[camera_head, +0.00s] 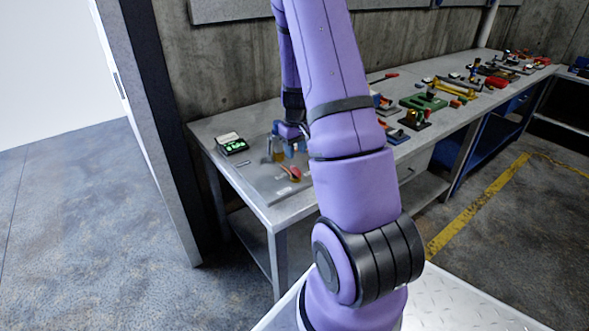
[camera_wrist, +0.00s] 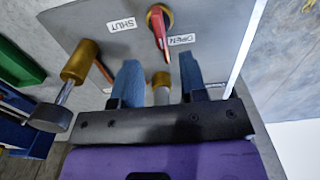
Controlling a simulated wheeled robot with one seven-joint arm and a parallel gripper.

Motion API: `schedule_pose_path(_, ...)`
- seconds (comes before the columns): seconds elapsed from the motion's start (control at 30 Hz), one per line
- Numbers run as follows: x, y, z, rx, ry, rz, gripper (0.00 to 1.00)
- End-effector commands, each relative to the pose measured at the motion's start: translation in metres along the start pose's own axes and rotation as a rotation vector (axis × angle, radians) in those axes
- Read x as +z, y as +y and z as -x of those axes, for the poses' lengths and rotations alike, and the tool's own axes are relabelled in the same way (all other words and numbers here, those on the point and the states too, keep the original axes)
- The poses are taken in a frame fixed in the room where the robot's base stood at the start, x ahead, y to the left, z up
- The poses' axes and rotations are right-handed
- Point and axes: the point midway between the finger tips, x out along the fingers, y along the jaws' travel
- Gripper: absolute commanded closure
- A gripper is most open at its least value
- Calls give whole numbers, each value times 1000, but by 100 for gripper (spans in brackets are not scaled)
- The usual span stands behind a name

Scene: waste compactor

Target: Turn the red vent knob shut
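The red vent knob (camera_wrist: 160,28) is a red pointer on a round brass base, mounted on a grey panel (camera_wrist: 215,15) at the top of the wrist view. Its tip lies beside the OPEN label (camera_wrist: 181,40); the SHUT label (camera_wrist: 122,25) is to its left. In the head view the red knob (camera_head: 294,173) sits on the panel on the bench. My gripper (camera_wrist: 160,68) is open, its two blue fingers apart and clear of the knob. A brass fitting (camera_wrist: 161,80) shows between the fingers; contact is not visible. In the head view my gripper (camera_head: 290,143) is over the panel, partly hidden.
Another brass fitting with a grey rod (camera_wrist: 78,65) stands left of my fingers. A small black device with a green display (camera_head: 232,143) lies on the bench (camera_head: 262,205) near the wall. Several tools and fixtures (camera_head: 425,102) crowd the bench farther right.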

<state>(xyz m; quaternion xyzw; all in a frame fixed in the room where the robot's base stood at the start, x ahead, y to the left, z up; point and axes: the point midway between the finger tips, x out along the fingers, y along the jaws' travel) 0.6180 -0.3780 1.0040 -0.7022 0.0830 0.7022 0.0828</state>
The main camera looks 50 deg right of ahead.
Motion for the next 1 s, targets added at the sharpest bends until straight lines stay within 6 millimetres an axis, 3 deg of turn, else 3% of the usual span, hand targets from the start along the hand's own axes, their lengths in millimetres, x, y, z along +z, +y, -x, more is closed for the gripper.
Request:
schedule_pose_path(0.2,1,0,-40,-2,-3,-1,61)
schedule_pose_path(0.4,1,0,-65,-1,-2,-1,61)
schedule_pose_path(0.83,0,0,-74,0,0,-1,61)
schedule_pose_path(0.87,0,0,-74,0,0,-1,63)
schedule_pose_path(1.0,0,0,-74,0,0,-1,95)
